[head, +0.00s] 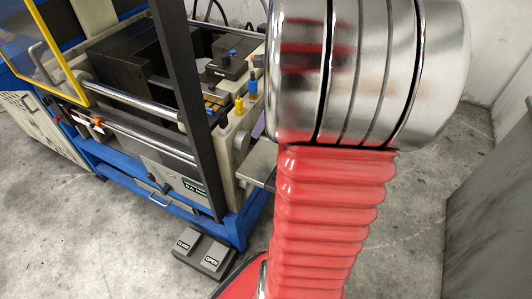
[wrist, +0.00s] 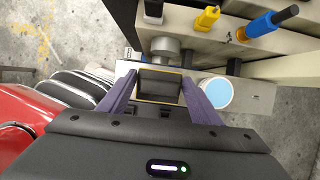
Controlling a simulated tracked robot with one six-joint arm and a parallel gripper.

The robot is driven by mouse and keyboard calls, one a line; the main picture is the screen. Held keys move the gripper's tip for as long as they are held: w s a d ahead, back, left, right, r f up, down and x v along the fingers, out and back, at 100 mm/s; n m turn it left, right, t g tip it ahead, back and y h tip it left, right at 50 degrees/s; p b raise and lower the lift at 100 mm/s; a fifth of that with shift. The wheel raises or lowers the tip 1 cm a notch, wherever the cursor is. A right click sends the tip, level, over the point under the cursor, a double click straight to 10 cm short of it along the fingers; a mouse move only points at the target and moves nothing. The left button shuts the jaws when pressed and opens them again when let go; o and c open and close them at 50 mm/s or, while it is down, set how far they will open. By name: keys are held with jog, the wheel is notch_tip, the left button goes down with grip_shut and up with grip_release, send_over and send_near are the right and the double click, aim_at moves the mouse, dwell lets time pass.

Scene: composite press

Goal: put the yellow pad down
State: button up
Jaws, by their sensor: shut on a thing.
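My gripper (wrist: 160,82) shows in the wrist view with its two purple fingers on either side of a dark, squarish piece with a thin yellow edge. This piece looks like the yellow pad (wrist: 160,98), and the fingers are shut on it. The pad is over a grey metal shelf (wrist: 255,97); I cannot tell whether it touches the shelf. In the head view my arm hides the pad, and only a small purple patch, likely a finger, shows beside the machine.
A round container with a light blue top (wrist: 216,92) stands on the shelf right of the gripper. A yellow plug (wrist: 207,18) and a blue-handled part (wrist: 262,24) stick out from the machine above. Foot pedals (head: 204,254) lie on the floor.

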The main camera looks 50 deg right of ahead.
jog(key=shift+f, duration=0.1)
jog(key=shift+f, duration=3)
jog(key=shift+f, duration=0.1)
jog(key=shift+f, duration=1.8)
jog(key=o, duration=1.1)
jog(key=shift+f, duration=0.1)
jog(key=shift+o, duration=0.2)
jog(key=v, duration=1.2)
